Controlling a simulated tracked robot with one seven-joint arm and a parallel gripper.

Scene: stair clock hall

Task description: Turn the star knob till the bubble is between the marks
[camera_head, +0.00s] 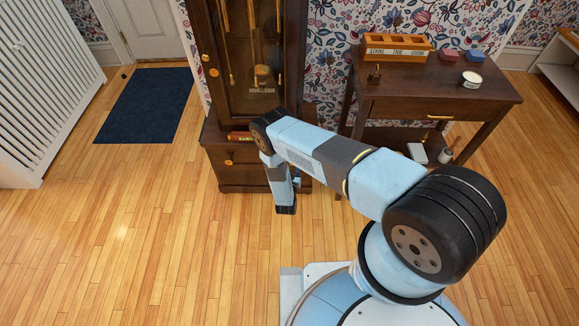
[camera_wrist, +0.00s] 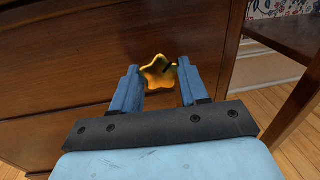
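The gold star knob (camera_wrist: 158,72) sits on a dark reddish-brown wooden front in the wrist view. A small dark mark shows on its upper right. My gripper (camera_wrist: 160,80) has its blue fingers on either side of the knob, which nearly fills the gap between them. I cannot tell whether both fingers press on it. In the head view my arm reaches down in front of the tall clock case (camera_head: 252,60), and the star knob is hidden there. No bubble or marks can be made out in either view.
A small red and yellow item (camera_head: 240,137) lies on the clock's lower ledge. A side table (camera_head: 440,90) with a wooden box (camera_head: 395,50) and small items stands right of the clock. A dark blue mat (camera_head: 145,105) lies left. Floor in front is clear.

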